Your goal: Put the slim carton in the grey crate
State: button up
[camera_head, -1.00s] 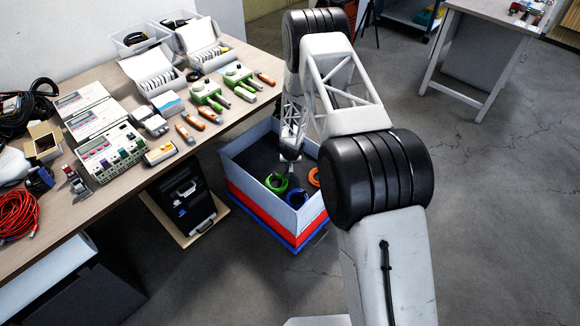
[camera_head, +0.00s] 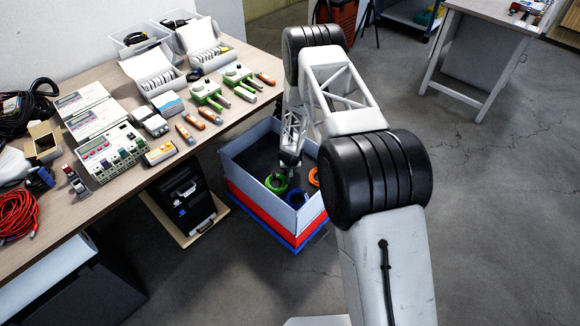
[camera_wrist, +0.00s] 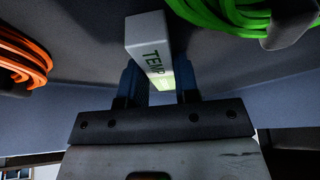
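The slim carton (camera_wrist: 150,45) is white with dark "TEMP" lettering and a green patch in the wrist view. It sits between the two fingers of my gripper (camera_wrist: 161,84), which appear closed on its sides, and its far end points away from me. The wrist view cannot show clearly whether the carton touches the crate floor.
The grey crate rests on a red crate (camera_head: 262,215) and a blue base. The workbench (camera_head: 180,165) holds instruments, boxes and cables close to the crate's left.

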jog(key=o, duration=0.4)
jog(key=shift+c, duration=0.2)
jog(key=shift+r, duration=0.1)
jog(key=shift+s+r, duration=0.2)
jog(key=shift+r, duration=0.45)
jog(key=v, duration=1)
jog(key=shift+s+r, duration=0.25)
jog(key=shift+r, duration=0.1)
jog(key=shift+r, duration=0.1)
